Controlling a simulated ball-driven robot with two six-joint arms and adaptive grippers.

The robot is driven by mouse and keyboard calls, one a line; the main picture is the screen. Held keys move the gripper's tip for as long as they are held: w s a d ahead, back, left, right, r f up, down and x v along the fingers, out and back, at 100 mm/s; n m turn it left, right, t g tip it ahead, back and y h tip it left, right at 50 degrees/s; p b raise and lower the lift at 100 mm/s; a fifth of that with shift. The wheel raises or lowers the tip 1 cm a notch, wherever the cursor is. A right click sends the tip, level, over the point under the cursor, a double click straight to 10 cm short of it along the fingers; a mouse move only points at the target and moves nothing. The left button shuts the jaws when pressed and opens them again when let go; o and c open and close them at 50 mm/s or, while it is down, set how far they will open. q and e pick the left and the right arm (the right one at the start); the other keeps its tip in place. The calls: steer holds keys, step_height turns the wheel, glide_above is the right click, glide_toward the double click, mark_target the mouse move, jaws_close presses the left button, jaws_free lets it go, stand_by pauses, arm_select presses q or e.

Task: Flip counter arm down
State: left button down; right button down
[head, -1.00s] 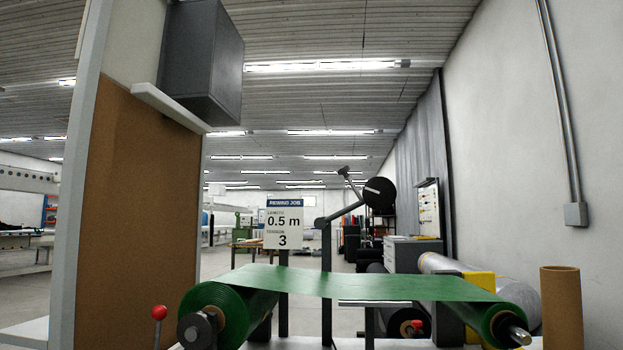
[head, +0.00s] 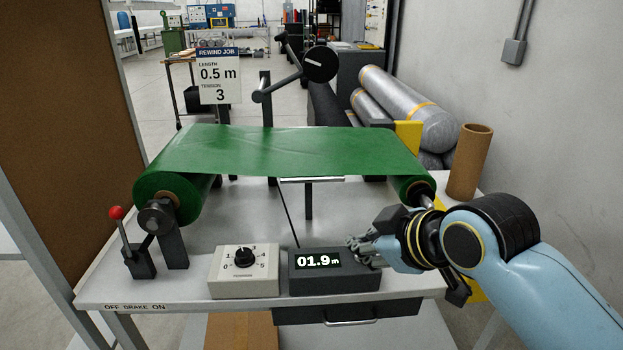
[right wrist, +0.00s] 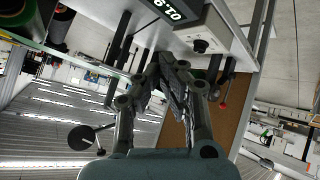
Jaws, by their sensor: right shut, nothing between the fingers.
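The counter arm (head: 283,83) is a dark lever raised at a slant above the green web (head: 290,152). Its black measuring wheel (head: 320,64) is at the upper end, clear of the web. The counter box (head: 334,271) at the bench front reads 01.9 m. My right gripper (head: 358,246) is shut and empty beside the right end of the counter box, well below and right of the arm; whether it touches the box I cannot tell. The gripper also shows in the right wrist view (right wrist: 168,62), with the wheel (right wrist: 81,137) far off at lower left. My left gripper is out of view.
A tension dial box (head: 244,270) and a red-knobbed brake lever (head: 117,214) stand to the left. A job sign (head: 218,76) stands behind the web. A cardboard tube (head: 470,161) and grey rolls (head: 405,105) are at the right. Space above the web is free.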

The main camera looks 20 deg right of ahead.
steer(key=w+r+n+t, duration=0.6)
steer(key=w+r+t, duration=0.4)
steer(key=w+r, duration=1.1)
step_height(320, 180, up, 3)
steer(key=shift+w+a+f+n+t, duration=0.1)
steer(key=shift+w+a+n+t, duration=0.2)
steer(key=shift+w+t, duration=0.1)
